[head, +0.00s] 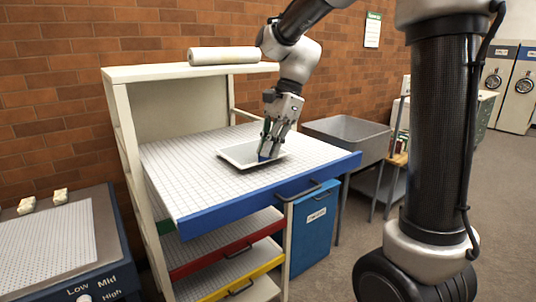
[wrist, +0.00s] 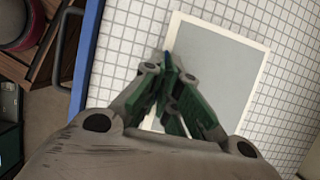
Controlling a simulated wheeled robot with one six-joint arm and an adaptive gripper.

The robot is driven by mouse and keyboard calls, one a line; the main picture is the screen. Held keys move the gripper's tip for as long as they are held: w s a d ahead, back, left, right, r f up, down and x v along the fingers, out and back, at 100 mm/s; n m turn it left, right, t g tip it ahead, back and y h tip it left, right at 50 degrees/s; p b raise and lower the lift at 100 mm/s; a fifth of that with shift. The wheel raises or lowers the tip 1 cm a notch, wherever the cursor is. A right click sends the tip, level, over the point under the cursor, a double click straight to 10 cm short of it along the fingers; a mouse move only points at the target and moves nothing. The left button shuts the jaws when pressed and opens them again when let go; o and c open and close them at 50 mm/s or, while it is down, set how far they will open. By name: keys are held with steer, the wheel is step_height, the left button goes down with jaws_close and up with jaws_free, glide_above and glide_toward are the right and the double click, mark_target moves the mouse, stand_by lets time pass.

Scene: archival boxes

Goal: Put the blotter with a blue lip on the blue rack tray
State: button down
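The blotter (head: 238,153) is a grey sheet with a pale border, lying level on or just over the white gridded surface of the blue rack tray (head: 262,194); any small gap beneath it is hard to tell. Its blue lip shows at my fingertips. My gripper (head: 267,154) points down at the blotter's near edge, with its fingers closed together on the lip. In the wrist view the blotter (wrist: 225,62) extends right from my gripper (wrist: 168,68), and the blue tray edge (wrist: 87,50) is at left. My fingers hide part of the lip.
Red (head: 222,258) and yellow (head: 245,276) trays sit lower in the rack. A white roll (head: 223,55) lies on top of the rack. A grey basin (head: 345,135) and a blue bin (head: 316,222) stand at right. A dial unit (head: 60,250) stands at left.

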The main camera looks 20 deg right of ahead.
steer(key=shift+f, duration=0.9)
steer(key=shift+f, duration=0.1)
steer(key=c, duration=1.6)
jaws_free()
steer(key=shift+c, duration=0.2)
steer(key=v, duration=1.2)
steer(key=s+d+f+n+t+h, duration=0.1)
steer(key=s+d+f+n+t, duration=0.1)
steer(key=s, duration=0.5)
steer(key=s+d+f+n+t+h, duration=0.1)
steer(key=s+d+f+n, duration=0.3)
steer(key=s+d+n, duration=0.1)
steer(key=s+d+f+n+t+h, duration=0.2)
steer(key=s+d+f+n, duration=0.1)
steer(key=s+n, duration=0.4)
steer(key=shift+s+d+t, duration=0.3)
steer(key=shift+s, duration=0.5)
